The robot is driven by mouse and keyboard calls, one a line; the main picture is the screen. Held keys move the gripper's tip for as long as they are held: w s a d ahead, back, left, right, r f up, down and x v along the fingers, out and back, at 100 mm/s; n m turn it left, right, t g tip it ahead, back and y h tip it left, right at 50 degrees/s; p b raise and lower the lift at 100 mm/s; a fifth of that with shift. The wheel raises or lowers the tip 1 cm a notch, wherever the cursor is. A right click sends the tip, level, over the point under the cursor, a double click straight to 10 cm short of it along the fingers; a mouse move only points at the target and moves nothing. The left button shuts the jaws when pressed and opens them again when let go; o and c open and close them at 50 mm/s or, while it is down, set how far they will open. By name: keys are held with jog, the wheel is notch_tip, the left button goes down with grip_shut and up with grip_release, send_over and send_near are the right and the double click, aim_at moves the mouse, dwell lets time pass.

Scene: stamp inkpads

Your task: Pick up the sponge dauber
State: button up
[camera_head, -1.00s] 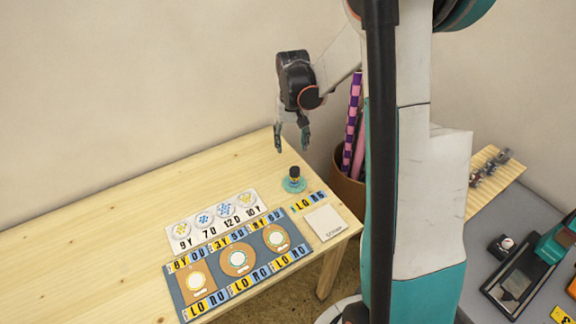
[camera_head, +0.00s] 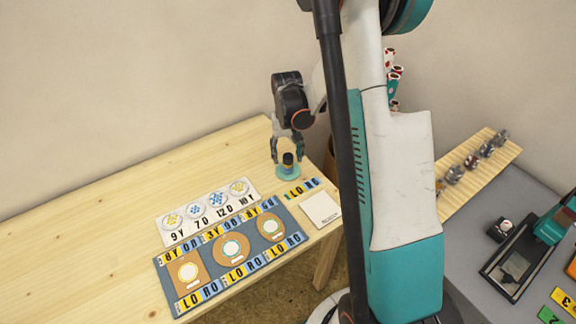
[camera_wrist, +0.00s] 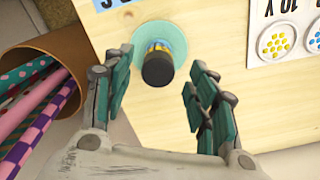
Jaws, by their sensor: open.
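The sponge dauber (camera_head: 288,160) stands upright on a round teal base (camera_head: 289,174) near the table's far right corner. In the wrist view the dauber (camera_wrist: 157,67) shows its dark round top, with some yellow and blue below it, on the teal disc (camera_wrist: 176,40). My gripper (camera_head: 287,157) is open and close above the dauber in the head view. In the wrist view the gripper's teal fingers (camera_wrist: 160,85) stand apart, one to each side of the dauber's line. I see no contact, and the gap in depth is hard to tell.
A card with round swatches (camera_head: 209,213) and a blue-grey board (camera_head: 232,251) lie on the wooden table (camera_head: 100,230). A white square pad (camera_head: 321,209) is near the right edge. A brown bin (camera_wrist: 52,50) of patterned rolls stands off the table edge.

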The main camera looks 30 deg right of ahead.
aim_at(288, 156)
jog(key=f, duration=0.2)
jog(key=f+b, duration=0.1)
jog(key=shift+s+f, duration=0.2)
jog(key=shift+f, duration=0.15)
jog(key=c, duration=1.1)
jog(key=shift+r, duration=0.1)
jog(key=shift+c, duration=0.2)
notch_tip(288, 156, up, 20)
jog(key=p, duration=0.6)
jog(key=shift+p, duration=0.3)
